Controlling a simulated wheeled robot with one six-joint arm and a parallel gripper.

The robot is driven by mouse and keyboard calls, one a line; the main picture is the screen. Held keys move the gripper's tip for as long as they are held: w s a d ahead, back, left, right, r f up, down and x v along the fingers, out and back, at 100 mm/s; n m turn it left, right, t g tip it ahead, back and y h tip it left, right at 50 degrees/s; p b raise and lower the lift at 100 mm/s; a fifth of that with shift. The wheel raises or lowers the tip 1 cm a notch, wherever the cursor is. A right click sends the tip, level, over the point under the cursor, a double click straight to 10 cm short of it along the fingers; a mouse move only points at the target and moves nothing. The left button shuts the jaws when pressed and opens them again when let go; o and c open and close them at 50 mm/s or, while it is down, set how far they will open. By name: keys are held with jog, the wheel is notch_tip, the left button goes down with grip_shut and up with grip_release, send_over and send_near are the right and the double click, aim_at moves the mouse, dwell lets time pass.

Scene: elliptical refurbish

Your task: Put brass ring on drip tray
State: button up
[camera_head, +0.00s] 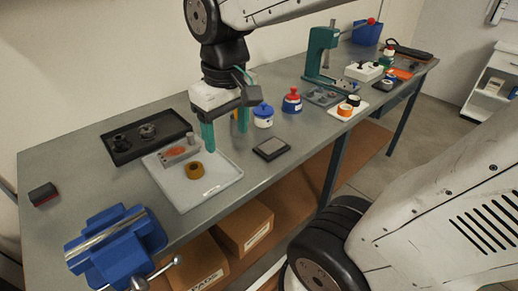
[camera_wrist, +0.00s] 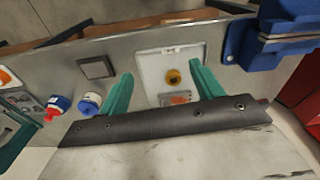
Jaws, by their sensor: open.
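The brass ring (camera_head: 194,170) lies on the white drip tray (camera_head: 209,190), near the tray's middle. The ring also shows in the wrist view (camera_wrist: 173,76), between my fingers in the picture, on the pale tray (camera_wrist: 146,66). My gripper (camera_head: 226,140) is open, with its two green fingers pointing down and nothing between them. In the head view it hangs near the tray's right back corner, apart from the ring. A grey block with an orange patch (camera_head: 178,151) sits at the tray's back edge.
A black tray with dark parts (camera_head: 164,142) is behind the drip tray. A blue vise (camera_head: 118,243) stands at the front left. A dark square pad (camera_head: 272,149), a blue-lidded jar (camera_head: 263,118) and a red-capped bottle (camera_head: 292,103) are to the right. Bench space around the pad is clear.

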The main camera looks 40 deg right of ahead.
jog(key=s+m, duration=0.1)
jog(key=s, duration=0.8)
jog(key=shift+d+f, duration=0.25)
jog(key=shift+d, duration=0.15)
jog(key=shift+t, duration=0.3)
